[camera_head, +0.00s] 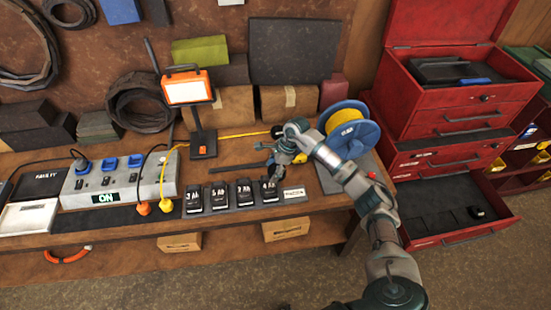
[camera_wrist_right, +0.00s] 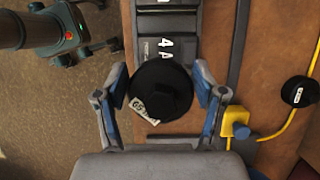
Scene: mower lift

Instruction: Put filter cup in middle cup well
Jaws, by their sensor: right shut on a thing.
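My right gripper (camera_head: 272,165) hangs over the right part of the workbench, just behind the row of batteries. In the right wrist view its two fingers (camera_wrist_right: 162,82) are closed on either side of a round black cup (camera_wrist_right: 160,90) with a raised middle. I take this for the filter cup; the head view does not show it clearly. A white label (camera_wrist_right: 143,108) shows partly behind the cup. I cannot pick out a middle cup well.
Several black batteries (camera_head: 219,195) stand along the front edge. A power strip (camera_head: 115,180) and an orange lamp (camera_head: 187,88) stand to the left. A blue and yellow reel (camera_head: 350,130) is behind my right arm. A red drawer (camera_head: 440,205) stands open at right, with a small black object (camera_head: 477,213) inside.

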